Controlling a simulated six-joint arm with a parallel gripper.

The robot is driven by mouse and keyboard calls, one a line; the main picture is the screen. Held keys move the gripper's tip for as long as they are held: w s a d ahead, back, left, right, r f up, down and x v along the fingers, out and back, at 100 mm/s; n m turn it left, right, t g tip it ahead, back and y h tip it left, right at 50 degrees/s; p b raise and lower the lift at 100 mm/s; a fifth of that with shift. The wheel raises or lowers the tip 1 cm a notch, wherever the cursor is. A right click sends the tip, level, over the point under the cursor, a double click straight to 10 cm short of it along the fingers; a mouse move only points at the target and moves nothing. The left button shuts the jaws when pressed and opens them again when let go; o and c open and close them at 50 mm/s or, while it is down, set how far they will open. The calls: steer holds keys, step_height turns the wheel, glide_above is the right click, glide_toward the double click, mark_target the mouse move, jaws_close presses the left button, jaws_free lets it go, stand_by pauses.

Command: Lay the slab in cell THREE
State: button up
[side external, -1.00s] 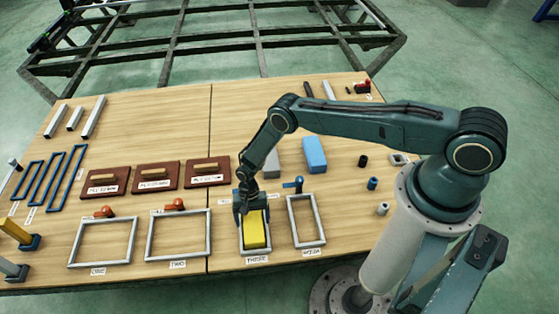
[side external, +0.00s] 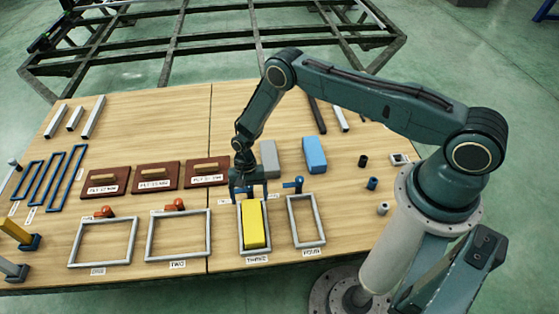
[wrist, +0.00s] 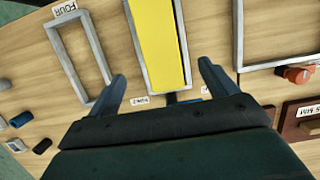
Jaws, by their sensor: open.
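A yellow slab (side external: 254,226) lies inside the grey frame of cell THREE (side external: 241,245), lengthwise along it. The wrist view shows the slab (wrist: 157,45) between the frame's two long sides. My gripper (side external: 247,198) is open and empty, raised above the back end of the slab and apart from it. In the wrist view its two fingers (wrist: 164,80) stand wide apart, with nothing between them. The fingers are wider apart than the slab. The front end of the slab is cut off in the wrist view.
Empty frame FOUR (side external: 324,243) stands to the right, with a blue clamp (side external: 293,186) behind it. Empty frames TWO (side external: 148,234) and ONE (side external: 71,244) lie to the left, each with an orange knob behind. Grey (side external: 269,158) and blue (side external: 315,154) blocks sit farther back.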

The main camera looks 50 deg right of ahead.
steer(key=shift+v, duration=0.75)
